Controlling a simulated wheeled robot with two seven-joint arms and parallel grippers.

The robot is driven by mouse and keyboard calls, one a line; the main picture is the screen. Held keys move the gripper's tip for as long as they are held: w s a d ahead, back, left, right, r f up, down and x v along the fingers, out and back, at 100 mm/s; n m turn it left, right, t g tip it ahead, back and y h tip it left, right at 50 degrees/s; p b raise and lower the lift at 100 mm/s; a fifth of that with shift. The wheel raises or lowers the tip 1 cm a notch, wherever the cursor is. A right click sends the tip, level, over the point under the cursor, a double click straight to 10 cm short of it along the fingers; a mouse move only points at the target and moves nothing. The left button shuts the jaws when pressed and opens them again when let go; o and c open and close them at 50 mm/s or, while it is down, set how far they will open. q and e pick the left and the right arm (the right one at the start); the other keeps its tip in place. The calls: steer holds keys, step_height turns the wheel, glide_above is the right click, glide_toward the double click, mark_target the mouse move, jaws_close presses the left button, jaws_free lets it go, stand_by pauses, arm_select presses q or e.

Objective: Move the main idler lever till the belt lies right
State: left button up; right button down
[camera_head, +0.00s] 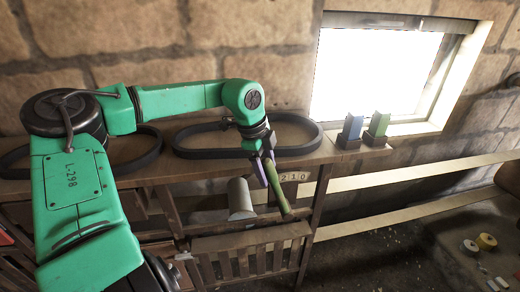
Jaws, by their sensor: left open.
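My left gripper (266,172) hangs from the green arm in front of the wooden shelf, pointing down, and is open. A purple piece shows at its left side. A long olive-green bar (276,188) slants down to the right beside it; I cannot tell whether it is a finger or a lever. A black belt loop (305,146) lies on the shelf behind the gripper, partly covered by the wrist. A second black loop (150,155) lies further left, partly behind my arm. No idler lever can be made out for sure. My right gripper is not in view.
A grey cylinder (240,199) is below the shelf, left of the gripper. A plate reading 210 (293,177) is on the shelf front. A blue block (353,125) and a green block (379,123) stand in holders by the window. A slatted wooden rack (250,255) is below.

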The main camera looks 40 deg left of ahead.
arm_select(q)
steer(key=b+v, duration=0.2)
steer(key=v, duration=1)
steer(key=shift+s+r, duration=0.15)
steer(key=shift+r, duration=0.2)
steer(key=shift+a, duration=0.1)
